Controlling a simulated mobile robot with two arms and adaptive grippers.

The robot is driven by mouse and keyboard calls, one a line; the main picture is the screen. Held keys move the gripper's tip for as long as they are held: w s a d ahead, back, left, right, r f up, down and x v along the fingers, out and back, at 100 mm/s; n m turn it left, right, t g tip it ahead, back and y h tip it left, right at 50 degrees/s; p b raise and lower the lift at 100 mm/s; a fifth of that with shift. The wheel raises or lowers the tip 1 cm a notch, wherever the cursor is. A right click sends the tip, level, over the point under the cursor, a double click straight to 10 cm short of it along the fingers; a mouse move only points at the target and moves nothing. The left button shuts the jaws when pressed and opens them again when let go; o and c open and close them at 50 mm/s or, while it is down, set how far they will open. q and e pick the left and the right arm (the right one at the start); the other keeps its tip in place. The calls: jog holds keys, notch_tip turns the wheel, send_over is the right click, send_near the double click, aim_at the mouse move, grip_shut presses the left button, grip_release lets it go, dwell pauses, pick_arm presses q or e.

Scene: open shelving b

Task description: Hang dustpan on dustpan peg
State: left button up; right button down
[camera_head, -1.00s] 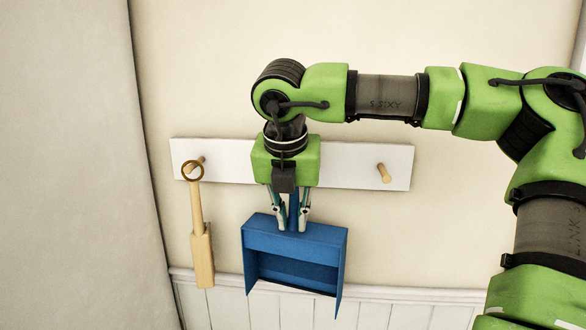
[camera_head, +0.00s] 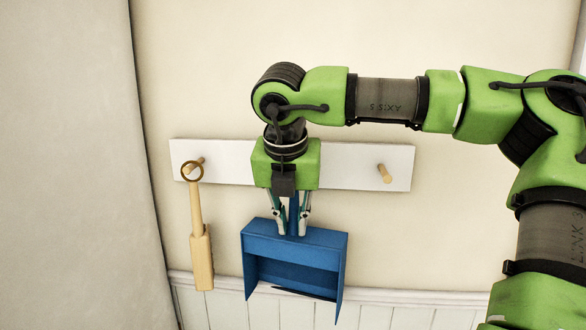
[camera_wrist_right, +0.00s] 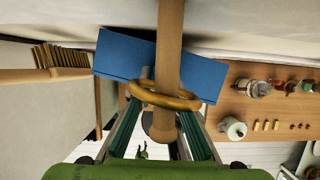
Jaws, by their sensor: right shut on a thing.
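The blue dustpan (camera_head: 295,243) hangs upright below the white peg board, its open side down. My right gripper (camera_head: 291,232) is shut on its blue handle, in front of the board's middle. In the right wrist view the dustpan body (camera_wrist_right: 125,53) lies beyond the fingers (camera_wrist_right: 163,115). A yellow ring (camera_wrist_right: 166,97) at the handle's top overlaps a wooden peg (camera_wrist_right: 170,50). I cannot tell for sure whether the ring is around the peg. In the head view my gripper hides this peg. My left gripper is not in view.
The white peg board (camera_head: 345,170) is on the wall. A wooden brush-like tool (camera_head: 202,255) hangs by its ring on the left peg (camera_head: 196,163). The right peg (camera_head: 384,173) is bare. A wooden table (camera_wrist_right: 260,75) with small items shows in the wrist view.

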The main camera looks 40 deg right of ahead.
jog(key=c, duration=1.8)
grip_release()
jog(key=shift+c, duration=0.2)
jog(key=v, duration=1.2)
